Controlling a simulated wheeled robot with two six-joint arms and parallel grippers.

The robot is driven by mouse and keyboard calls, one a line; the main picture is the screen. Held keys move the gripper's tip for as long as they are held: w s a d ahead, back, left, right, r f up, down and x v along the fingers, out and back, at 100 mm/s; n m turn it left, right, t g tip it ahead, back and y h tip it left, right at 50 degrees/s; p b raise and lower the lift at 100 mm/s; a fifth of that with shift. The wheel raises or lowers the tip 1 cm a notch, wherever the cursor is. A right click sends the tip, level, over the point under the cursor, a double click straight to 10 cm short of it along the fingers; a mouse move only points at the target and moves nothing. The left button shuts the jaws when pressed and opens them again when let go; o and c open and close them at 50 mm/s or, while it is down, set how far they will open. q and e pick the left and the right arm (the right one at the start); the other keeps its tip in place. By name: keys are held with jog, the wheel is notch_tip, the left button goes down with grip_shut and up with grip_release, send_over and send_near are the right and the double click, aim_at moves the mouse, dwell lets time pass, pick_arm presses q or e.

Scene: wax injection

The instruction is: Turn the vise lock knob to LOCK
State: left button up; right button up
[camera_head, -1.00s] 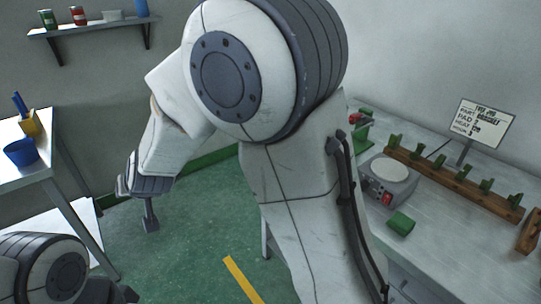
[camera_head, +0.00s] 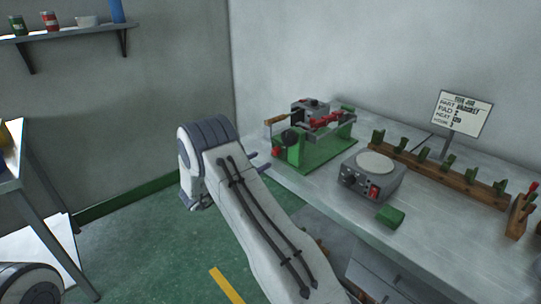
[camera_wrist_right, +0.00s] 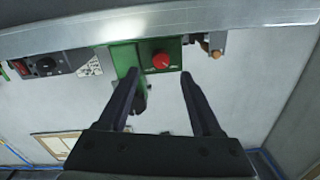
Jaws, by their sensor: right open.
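The green vise fixture (camera_head: 318,150) stands at the left end of the bench, with red parts and a dark block on top. In the right wrist view, a round red knob (camera_wrist_right: 161,61) sits on a green plate, with small markings beside it too small to read. My right gripper (camera_head: 259,162) is at the bench's left edge, in front of the vise, partly hidden by its own arm. In the wrist view, my right gripper (camera_wrist_right: 160,74) is open and empty, its fingers to either side of the knob in the picture; touch is not visible. My left gripper is out of view.
A grey heating unit (camera_head: 371,179) with a red switch sits right of the vise, a green block (camera_head: 390,216) in front of it. Behind are a wooden rack (camera_head: 440,175) and a sign (camera_head: 462,114). The bench front has some clear room.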

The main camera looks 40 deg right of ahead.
aim_at(274, 153)
jog(key=d, duration=0.4)
jog(key=w+d, duration=0.1)
jog(key=d, duration=0.1)
jog(key=shift+d, duration=0.15)
jog(key=shift+c, duration=0.3)
grip_shut()
